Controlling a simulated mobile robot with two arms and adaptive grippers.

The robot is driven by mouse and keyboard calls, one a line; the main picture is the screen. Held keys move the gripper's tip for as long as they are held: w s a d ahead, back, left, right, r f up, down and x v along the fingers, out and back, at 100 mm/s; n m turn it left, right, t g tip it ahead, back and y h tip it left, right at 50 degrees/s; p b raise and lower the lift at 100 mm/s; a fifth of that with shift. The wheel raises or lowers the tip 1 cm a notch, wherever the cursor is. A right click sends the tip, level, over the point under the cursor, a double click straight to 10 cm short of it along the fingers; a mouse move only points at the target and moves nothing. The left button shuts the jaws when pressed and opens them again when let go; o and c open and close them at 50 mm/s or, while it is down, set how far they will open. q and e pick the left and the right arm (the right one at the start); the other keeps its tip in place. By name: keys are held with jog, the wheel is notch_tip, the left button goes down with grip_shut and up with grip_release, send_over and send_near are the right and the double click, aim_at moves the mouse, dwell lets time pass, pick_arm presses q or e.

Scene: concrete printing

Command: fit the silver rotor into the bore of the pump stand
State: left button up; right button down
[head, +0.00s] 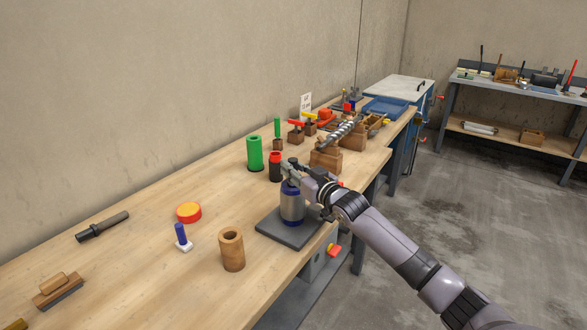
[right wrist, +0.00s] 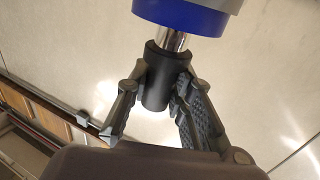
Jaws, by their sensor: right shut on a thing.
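My right gripper (head: 288,170) is shut on a black cylindrical grip (right wrist: 157,88), one finger on each side of it. I take this grip to be the end of the silver rotor; a short shiny shaft (right wrist: 174,40) runs from it to a blue band. The pump stand (head: 292,208) looks like an upright silver cylinder with blue bands on a dark square plate, directly under my gripper. The blue band (right wrist: 185,17) also shows in the right wrist view. The bore is hidden; I cannot tell how deep the shaft sits. My left gripper is out of view.
A wooden hollow cylinder (head: 232,250) stands left of the plate. A green tube (head: 254,153) and a black, red-topped cylinder (head: 275,168) stand close behind my gripper. A silver spiral piece (head: 341,133) lies on a wooden block. The left bench has bare patches between small items.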

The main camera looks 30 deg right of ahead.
jog(key=shift+r, duration=0.2)
jog(key=shift+a+r+m+h+p, duration=0.1)
jog(key=shift+r+m+h+p, duration=0.05)
jog(key=shift+m+h+p, duration=0.4)
jog(key=shift+h+p, duration=0.35)
jog(key=shift+p, duration=0.05)
jog(key=shift+m+h+p, duration=0.45)
jog(key=shift+m+h, duration=0.4)
jog(key=shift+h, duration=0.25)
jog(key=shift+f+m+g+h, duration=0.25)
jog(key=shift+m+h, duration=0.25)
jog(key=shift+h, duration=0.3)
jog(key=shift+f+m+h+b, duration=0.1)
jog(key=shift+m+h+b, duration=0.25)
jog(key=shift+h, duration=0.15)
jog(key=shift+m+g+h+b, duration=0.35)
jog(key=shift+g+h, duration=0.1)
jog(key=shift+h, duration=0.25)
